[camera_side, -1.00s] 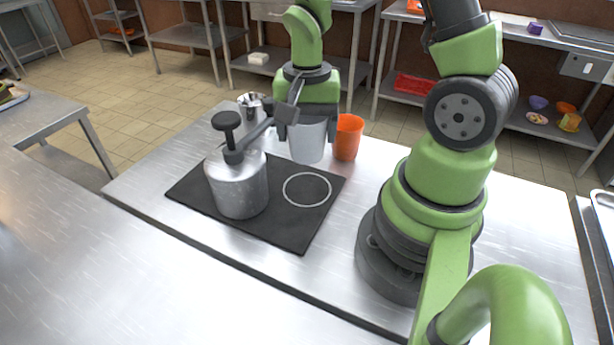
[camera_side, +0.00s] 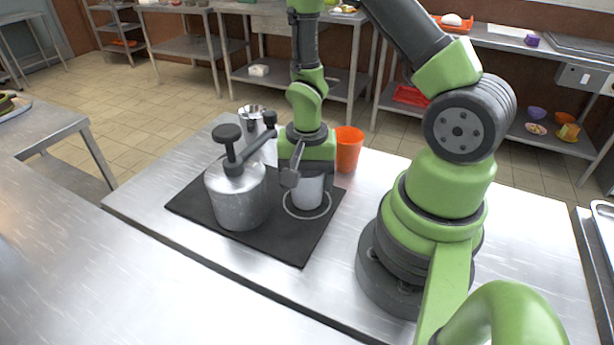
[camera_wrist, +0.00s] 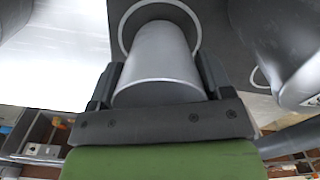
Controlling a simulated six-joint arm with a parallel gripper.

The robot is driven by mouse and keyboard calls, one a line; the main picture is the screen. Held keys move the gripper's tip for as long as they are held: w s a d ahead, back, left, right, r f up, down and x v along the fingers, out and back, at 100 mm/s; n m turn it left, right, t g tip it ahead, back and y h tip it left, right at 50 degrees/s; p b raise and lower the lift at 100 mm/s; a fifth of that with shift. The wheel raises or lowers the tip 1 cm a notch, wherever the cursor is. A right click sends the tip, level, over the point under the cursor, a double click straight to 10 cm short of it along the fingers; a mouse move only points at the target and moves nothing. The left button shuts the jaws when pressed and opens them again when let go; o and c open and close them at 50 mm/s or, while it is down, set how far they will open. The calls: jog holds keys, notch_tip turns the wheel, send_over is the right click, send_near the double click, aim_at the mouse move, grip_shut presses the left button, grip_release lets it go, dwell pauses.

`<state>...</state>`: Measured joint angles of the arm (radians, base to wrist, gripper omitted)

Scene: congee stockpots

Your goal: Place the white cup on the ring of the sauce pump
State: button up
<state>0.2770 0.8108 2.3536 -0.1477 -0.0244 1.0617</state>
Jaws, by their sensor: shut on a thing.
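The white cup (camera_side: 307,194) is upright between the fingers of my gripper (camera_side: 304,178), which is shut on it. It also shows in the wrist view (camera_wrist: 165,60), with its wide end nearest the camera. The white ring (camera_side: 323,212) is drawn on the black mat, and the cup's base appears inside its outline. In the wrist view the ring (camera_wrist: 122,32) curves around the far end of the cup. I cannot tell whether the base touches the mat. The sauce pump (camera_side: 238,200) is a metal pot with a black knob, standing left of the ring.
The pump's dark spout arm reaches up close to the left of my gripper. An orange cup (camera_side: 348,149) stands just behind the mat, and a metal container (camera_side: 252,113) stands behind the pump. The mat's front part (camera_side: 285,243) is clear.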

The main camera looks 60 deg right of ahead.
jog(key=o, duration=0.9)
jog(key=shift+f, duration=0.1)
notch_tip(320, 180, up, 12)
jog(key=shift+s+a+r+n+t+y, duration=0.35)
jog(key=shift+s+a+r+n+t, duration=1.05)
jog(key=shift+r, duration=1.15)
jog(key=shift+s+a+r+n+t+y, duration=0.3)
jog(key=shift+s+a+r+n+t, duration=0.7)
jog(key=shift+a+r+n, duration=1.1)
jog(key=shift+s+a+r+n+t+y, duration=0.35)
jog(key=shift+s+a+r+n+t, duration=0.75)
jog(key=shift+r, duration=1.85)
jog(key=shift+s+d, duration=0.1)
jog(key=shift+d, duration=0.1)
